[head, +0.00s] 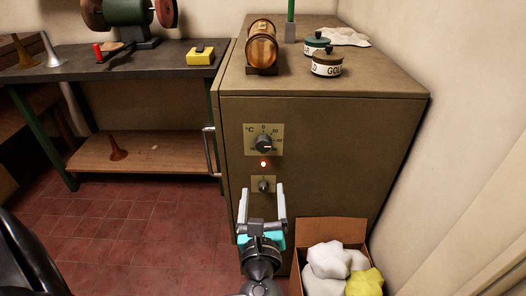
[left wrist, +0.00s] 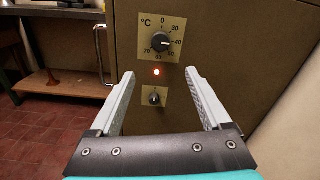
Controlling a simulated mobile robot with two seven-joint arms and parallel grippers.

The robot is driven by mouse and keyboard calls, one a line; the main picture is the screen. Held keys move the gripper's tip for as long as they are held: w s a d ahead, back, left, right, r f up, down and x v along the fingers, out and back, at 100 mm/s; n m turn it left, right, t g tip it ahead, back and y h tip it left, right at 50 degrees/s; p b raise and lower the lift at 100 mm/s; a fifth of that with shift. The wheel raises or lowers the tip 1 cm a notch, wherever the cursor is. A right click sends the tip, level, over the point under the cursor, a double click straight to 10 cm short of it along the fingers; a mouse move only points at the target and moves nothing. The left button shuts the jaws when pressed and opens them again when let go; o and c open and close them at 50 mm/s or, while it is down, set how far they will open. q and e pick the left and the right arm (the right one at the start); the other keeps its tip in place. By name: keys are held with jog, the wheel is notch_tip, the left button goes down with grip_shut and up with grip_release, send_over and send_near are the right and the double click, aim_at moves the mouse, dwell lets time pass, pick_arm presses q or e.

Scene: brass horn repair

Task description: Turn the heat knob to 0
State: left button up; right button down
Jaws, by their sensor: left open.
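The heat knob (head: 264,143) is a round black dial on a tan °C plate, on the front of a brown metal cabinet (head: 330,130). In the left wrist view the knob (left wrist: 160,42) has a light mark pointing right, close to 40; the 0 is at the top of the scale. My left gripper (head: 262,190) is open and empty, below the knob and apart from it. In the left wrist view its fingertips (left wrist: 159,74) stand either side of a line below the dial. My right gripper is not in view.
A lit red lamp (left wrist: 157,72) sits under the dial, and a smaller switch (left wrist: 154,98) below it shows between my fingers. A door handle (head: 211,152) sticks out at the cabinet's left edge. A cardboard box (head: 330,232) with rags stands at the lower right.

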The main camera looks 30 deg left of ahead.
aim_at(263, 147)
pick_arm(q)
jog(key=b+x, duration=0.1)
jog(key=x, duration=0.3)
jog(key=b+x, duration=0.1)
jog(key=x, duration=0.4)
jog(key=b+x, duration=0.1)
jog(key=x, duration=0.3)
jog(key=shift+w+a+r, duration=0.1)
jog(key=shift+w+r, duration=0.1)
jog(key=shift+r, duration=0.2)
jog(key=shift+b+x, duration=0.4)
jog(key=shift+x, duration=0.4)
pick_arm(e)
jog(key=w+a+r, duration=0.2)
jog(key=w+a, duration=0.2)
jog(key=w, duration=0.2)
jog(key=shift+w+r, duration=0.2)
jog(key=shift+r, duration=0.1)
pick_arm(q)
jog(key=shift+c, duration=0.2)
grip_shut()
